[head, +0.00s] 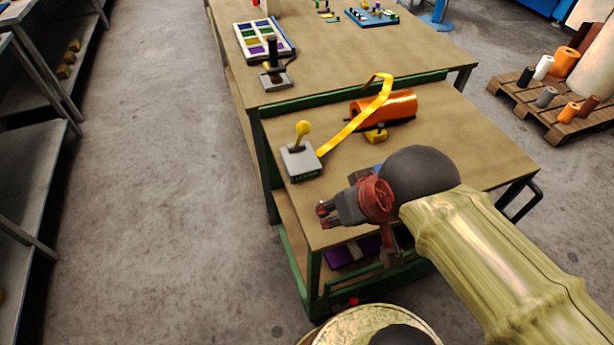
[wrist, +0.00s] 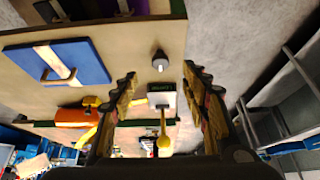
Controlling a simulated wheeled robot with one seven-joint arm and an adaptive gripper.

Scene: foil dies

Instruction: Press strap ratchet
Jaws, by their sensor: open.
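A small yellow ratchet-like piece (head: 376,134) with a dark top sits on the cart beside an orange roll (head: 392,106). In the wrist view the yellow piece (wrist: 91,102) is left of the fingers, near the roll (wrist: 72,117). A yellow strap (head: 352,129) runs from the roll area towards a grey lever box (head: 301,161) with a yellow knob. My gripper (head: 321,212) is above the cart's front left edge, nearer than the lever box. In the wrist view my gripper (wrist: 160,74) is open and empty. I cannot tell for certain which part is the strap ratchet.
A blue panel with a pale band (wrist: 70,62) lies on the cart, mostly hidden by my arm in the head view. A dark round knob (wrist: 160,61) shows between the fingertips. A larger table (head: 340,50) adjoins behind; a loaded pallet (head: 545,110) stands right.

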